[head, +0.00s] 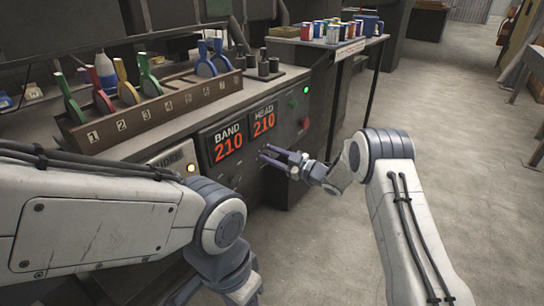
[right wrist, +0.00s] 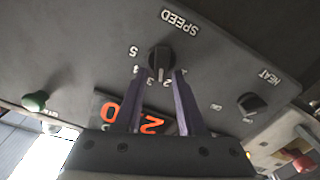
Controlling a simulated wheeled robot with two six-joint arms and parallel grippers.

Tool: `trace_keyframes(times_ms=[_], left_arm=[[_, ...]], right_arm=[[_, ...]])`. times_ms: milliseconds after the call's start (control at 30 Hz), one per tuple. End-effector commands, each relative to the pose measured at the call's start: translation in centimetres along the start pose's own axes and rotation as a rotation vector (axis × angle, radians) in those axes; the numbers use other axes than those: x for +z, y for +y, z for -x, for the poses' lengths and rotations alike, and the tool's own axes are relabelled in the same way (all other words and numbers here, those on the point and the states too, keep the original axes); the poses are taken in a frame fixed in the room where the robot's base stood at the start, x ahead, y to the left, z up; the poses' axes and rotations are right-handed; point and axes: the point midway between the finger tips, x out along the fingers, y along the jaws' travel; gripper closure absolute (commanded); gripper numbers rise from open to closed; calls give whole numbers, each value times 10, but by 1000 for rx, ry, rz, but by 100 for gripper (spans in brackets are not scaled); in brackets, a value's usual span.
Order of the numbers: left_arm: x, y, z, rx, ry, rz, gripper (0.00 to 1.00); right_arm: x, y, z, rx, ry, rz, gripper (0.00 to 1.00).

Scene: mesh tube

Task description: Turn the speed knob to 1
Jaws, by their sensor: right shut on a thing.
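The speed knob (right wrist: 159,58) is a black dial on the grey panel, under the upside-down word SPEED in the right wrist view. Its white pointer line points down in that view, near the 2 and 3 marks. My right gripper (right wrist: 159,73) has its two purple fingers shut on the knob, one on each side. In the head view the right gripper (head: 275,156) reaches the front of the machine panel below the displays; the knob itself is too small to make out there. My left arm fills the lower left of the head view; its fingertips do not show.
The BAND display (head: 228,145) and HEAD display (head: 263,122) both read 210. A HEAT knob (right wrist: 251,104) and green button (right wrist: 36,101) flank the speed knob. A rack (head: 155,105) of coloured-handled tools stands on top.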

Motion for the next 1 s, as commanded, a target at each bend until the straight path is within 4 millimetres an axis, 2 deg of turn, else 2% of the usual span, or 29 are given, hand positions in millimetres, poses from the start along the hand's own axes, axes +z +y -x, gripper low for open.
trace_keyframes(times_ms=[700, 1000], left_arm=[[3, -4, -50, 0, 0, 0, 50], [4, -5, -72, 0, 0, 0, 50]], right_arm=[[10, -13, 2, 0, -4, 673, 100], [12, -15, 2, -1, -5, 898, 100]])
